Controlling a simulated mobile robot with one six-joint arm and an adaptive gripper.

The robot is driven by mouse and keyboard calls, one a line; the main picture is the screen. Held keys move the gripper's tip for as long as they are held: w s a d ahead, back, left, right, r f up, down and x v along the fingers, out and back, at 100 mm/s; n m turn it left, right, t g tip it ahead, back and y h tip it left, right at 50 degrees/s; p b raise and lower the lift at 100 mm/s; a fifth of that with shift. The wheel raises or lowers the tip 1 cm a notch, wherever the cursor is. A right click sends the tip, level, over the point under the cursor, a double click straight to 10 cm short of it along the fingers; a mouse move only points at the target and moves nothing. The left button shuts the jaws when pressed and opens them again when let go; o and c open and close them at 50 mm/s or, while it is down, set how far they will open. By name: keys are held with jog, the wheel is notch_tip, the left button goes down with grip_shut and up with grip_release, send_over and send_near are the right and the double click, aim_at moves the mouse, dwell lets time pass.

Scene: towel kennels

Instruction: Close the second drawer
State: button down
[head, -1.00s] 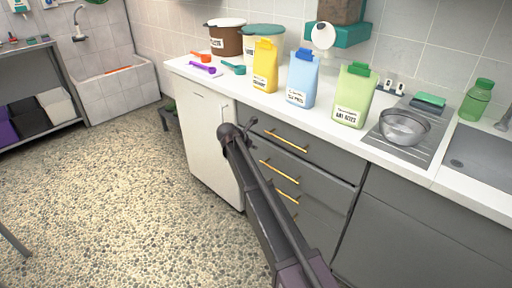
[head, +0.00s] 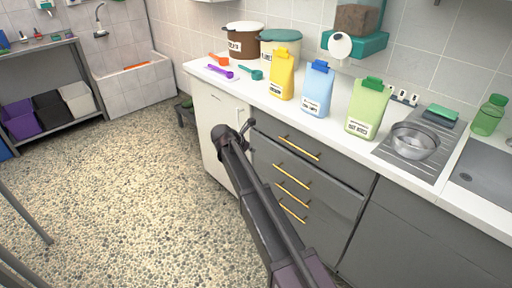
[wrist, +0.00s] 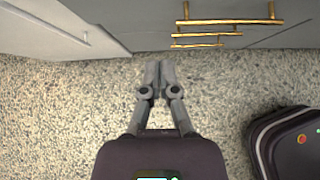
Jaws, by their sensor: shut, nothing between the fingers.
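The grey drawer stack under the counter shows several gold handles in the head view. The second drawer (head: 326,190) is the one below the top drawer (head: 335,163). Its front seems to stand out slightly, but how far is hard to tell. Its handle (head: 293,174) is visible. In the wrist view, gold handles (wrist: 230,21) lie at the top right. My gripper (wrist: 160,66) is shut and empty, over the floor in front of the cabinets and apart from the handles. In the head view my arm hides the gripper and covers the drawers' lower left side.
A white cabinet (head: 214,140) stands left of the drawers. The speckled floor (head: 120,200) is open to the left. A shelf with bins (head: 50,112) stands far left.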

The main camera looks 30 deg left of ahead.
jog(key=shift+s+a+r, duration=0.1)
jog(key=shift+s+r, duration=0.25)
jog(key=shift+r, duration=0.05)
jog(key=c, duration=0.9)
grip_release()
jog(key=shift+f, duration=0.1)
jog(key=shift+o, duration=1.1)
jog(key=shift+f, duration=0.15)
jog(key=s+d+f+m+t+h+b, duration=0.1)
jog(key=s+d+f+m+h+b, duration=0.1)
jog(key=m+b, duration=0.8)
jog(key=s+d+f+m+t+h+b, duration=0.2)
jog(key=d+f+m+h+b, duration=0.2)
jog(key=f+m+b, duration=0.5)
jog(key=m+h+b, duration=0.2)
jog(key=shift+d+m, duration=0.35)
jog(key=shift+m, duration=0.05)
